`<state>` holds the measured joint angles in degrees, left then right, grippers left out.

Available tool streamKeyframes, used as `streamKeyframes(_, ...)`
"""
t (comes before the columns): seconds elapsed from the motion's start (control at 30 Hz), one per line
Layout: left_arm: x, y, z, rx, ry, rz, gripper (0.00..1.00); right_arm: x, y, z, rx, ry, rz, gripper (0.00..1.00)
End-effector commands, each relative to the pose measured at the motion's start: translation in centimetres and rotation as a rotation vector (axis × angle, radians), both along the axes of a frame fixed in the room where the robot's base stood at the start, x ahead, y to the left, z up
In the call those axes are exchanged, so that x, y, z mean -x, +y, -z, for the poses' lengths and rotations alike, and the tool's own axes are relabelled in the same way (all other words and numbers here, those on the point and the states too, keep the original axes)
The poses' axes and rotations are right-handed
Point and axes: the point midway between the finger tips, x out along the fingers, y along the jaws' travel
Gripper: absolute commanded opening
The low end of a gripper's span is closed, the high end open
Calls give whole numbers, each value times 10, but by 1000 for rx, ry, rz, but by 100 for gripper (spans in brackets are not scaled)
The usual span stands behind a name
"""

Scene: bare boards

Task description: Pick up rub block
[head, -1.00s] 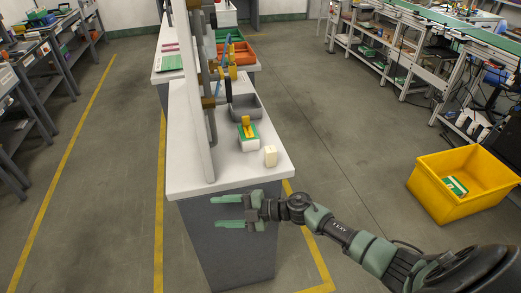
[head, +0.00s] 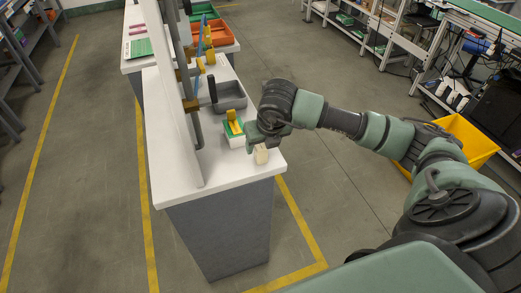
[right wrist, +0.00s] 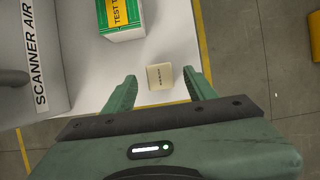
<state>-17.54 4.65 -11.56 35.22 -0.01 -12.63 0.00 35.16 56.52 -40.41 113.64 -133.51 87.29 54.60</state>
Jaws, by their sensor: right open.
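The rub block is a small cream block (head: 261,154) near the front right corner of the white bench top (head: 215,172). In the right wrist view the cream block (right wrist: 160,77) has small dark print on it and lies just beyond and between my fingertips. My right gripper (right wrist: 165,84) is open and empty, pointing down above the block. In the head view my right gripper (head: 258,140) is over the block and its fingers are mostly hidden by the wrist. My left gripper is not in view.
An upright panel (head: 176,110) lines the bench's left side. A yellow crate (head: 470,137) stands on the floor at right.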

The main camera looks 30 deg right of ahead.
Motion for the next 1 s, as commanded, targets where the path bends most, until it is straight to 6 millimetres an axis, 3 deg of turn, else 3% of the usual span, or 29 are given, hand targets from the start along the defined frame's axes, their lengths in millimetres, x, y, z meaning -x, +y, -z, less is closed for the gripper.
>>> streamKeyframes(0.03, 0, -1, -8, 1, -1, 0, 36, -1, -1, 5, -1, 6, 1, 56)
streamKeyframes(0.2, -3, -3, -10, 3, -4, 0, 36, -9, -2, 24, -1, 4, -1, 56)
streamKeyframes(0.47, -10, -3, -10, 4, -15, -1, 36, -10, -3, 27, -1, 1, -1, 56)
streamKeyframes(0.67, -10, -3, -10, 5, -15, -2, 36, -10, -3, 26, -2, 1, -2, 1)
streamKeyframes(1.0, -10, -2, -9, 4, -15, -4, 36, -10, -3, 24, -2, 0, -1, 0)
